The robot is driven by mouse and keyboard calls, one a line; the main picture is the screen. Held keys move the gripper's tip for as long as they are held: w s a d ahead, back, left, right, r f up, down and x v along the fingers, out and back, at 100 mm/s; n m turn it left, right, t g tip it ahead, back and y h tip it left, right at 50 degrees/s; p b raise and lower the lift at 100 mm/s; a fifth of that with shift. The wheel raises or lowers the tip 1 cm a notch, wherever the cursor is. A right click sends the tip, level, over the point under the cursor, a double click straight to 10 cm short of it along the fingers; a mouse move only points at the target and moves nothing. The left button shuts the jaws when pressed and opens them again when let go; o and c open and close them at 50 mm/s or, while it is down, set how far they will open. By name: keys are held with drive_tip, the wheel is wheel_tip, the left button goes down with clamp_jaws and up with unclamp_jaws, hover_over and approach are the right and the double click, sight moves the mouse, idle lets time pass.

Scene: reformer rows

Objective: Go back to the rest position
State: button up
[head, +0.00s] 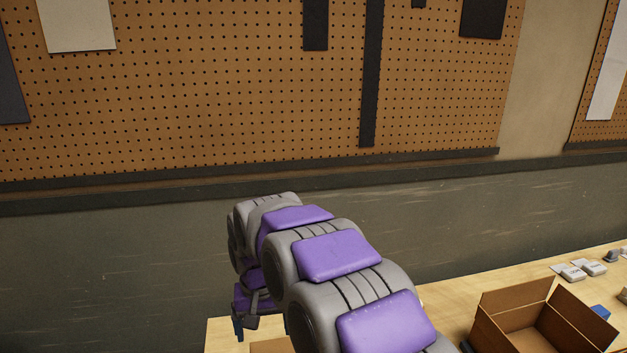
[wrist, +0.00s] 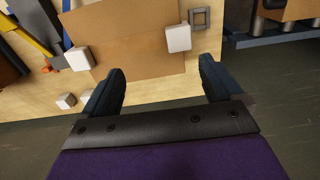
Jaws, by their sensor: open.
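My gripper (wrist: 160,83) is open in the wrist view, its two dark fingers spread apart with nothing held between them. A brown cardboard surface (wrist: 120,30), with a white block (wrist: 178,38) at its right edge, lies beyond the fingers on the pale wooden table (wrist: 25,100). In the head view my grey and purple arm reaches forward over the table, and the gripper (head: 262,328) shows only partly at its far end, low at the left.
An open cardboard box (head: 510,325) stands on the table at the lower right of the head view. White packets (head: 573,272) lie behind it. A pegboard wall (head: 230,90) rises behind. In the wrist view, more white blocks (wrist: 80,58) lie on the left, and dark floor shows past the table edge.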

drive_tip(key=s+d+r, duration=0.3)
drive_tip(key=s+d, duration=0.3)
drive_tip(key=d, duration=0.4)
drive_tip(key=s+d+f+m, duration=0.1)
drive_tip(key=s+d, duration=0.7)
drive_tip(key=s, duration=0.5)
drive_tip(key=s+d+f+m+g, duration=0.1)
drive_tip(key=s+d, duration=0.7)
drive_tip(key=s, duration=0.4)
drive_tip(key=shift+s+d+m+g, duration=0.2)
drive_tip(key=shift+s+m+g, duration=0.1)
drive_tip(key=shift+s, duration=0.05)
drive_tip(key=shift+a+f, duration=0.1)
